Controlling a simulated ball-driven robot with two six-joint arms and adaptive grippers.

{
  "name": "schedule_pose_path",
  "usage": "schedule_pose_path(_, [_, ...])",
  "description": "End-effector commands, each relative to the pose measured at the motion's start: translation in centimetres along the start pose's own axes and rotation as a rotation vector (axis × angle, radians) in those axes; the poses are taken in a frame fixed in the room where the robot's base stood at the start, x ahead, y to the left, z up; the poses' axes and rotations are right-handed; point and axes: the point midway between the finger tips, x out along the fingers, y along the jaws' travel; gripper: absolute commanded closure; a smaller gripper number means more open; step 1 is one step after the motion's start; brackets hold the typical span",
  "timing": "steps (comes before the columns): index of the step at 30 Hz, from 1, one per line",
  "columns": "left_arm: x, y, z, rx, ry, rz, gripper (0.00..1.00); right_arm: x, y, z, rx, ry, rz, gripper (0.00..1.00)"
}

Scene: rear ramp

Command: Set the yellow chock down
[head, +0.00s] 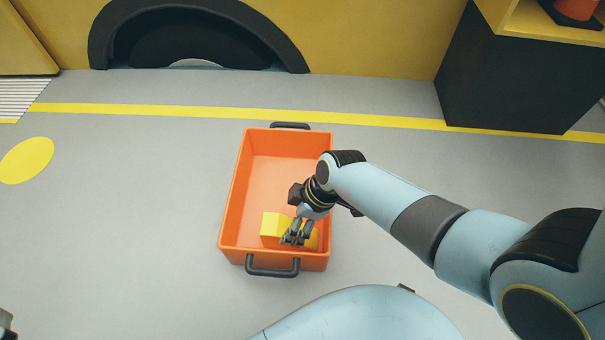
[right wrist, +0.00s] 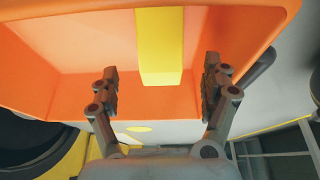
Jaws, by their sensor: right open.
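The yellow chock (head: 272,226) lies inside the orange crate (head: 226,215), at its near end. My right gripper (head: 297,238) reaches down into the crate over the chock and hides part of it. In the right wrist view, the fingers (right wrist: 160,75) are spread wide. The yellow chock (right wrist: 160,45) shows between them, with a gap on each side. Whether it lies flat on the crate floor is hard to tell. A small part of what seems to be my left gripper (head: 6,326) shows at the lower left corner; its fingers cannot be made out.
The crate has dark handles at its far (head: 290,125) and near (head: 272,270) ends. A yellow vehicle side with a black wheel arch (head: 100,35) stands behind. A dark block (head: 505,80) stands at the back right. The grey floor left of the crate is clear.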

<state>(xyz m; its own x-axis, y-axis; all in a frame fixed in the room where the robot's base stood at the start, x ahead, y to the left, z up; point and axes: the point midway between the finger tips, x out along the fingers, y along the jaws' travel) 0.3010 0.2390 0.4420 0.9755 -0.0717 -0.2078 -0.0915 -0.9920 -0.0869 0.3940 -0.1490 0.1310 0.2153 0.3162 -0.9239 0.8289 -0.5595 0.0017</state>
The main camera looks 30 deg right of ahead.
Motion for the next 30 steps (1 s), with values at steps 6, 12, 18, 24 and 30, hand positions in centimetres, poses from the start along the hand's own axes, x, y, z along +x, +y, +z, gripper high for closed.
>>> schedule_pose_path(6, [-3.0,0.3,5.1,-0.021,-0.211,0.0,0.6,-1.4,0.1,-0.1,-0.001,0.0,0.002,0.19])
schedule_pose_path(12, [-3.6,0.1,6.5,-0.031,-0.366,-0.002,0.6,-3.1,0.2,-0.2,-0.002,0.001,0.003,0.19])
schedule_pose_path(18, [-3.5,-0.1,6.7,-0.038,-0.476,-0.002,0.6,-4.3,0.1,-0.1,-0.001,0.001,0.002,0.19])
schedule_pose_path(24, [-3.6,-0.1,6.9,-0.041,-0.518,-0.001,0.6,-4.6,0.0,0.0,0.0,0.0,0.0,0.19])
schedule_pose_path(30, [-3.6,-0.1,6.9,-0.041,-0.52,-0.001,0.6,-4.6,-0.1,0.2,0.004,-0.002,0.002,0.19])
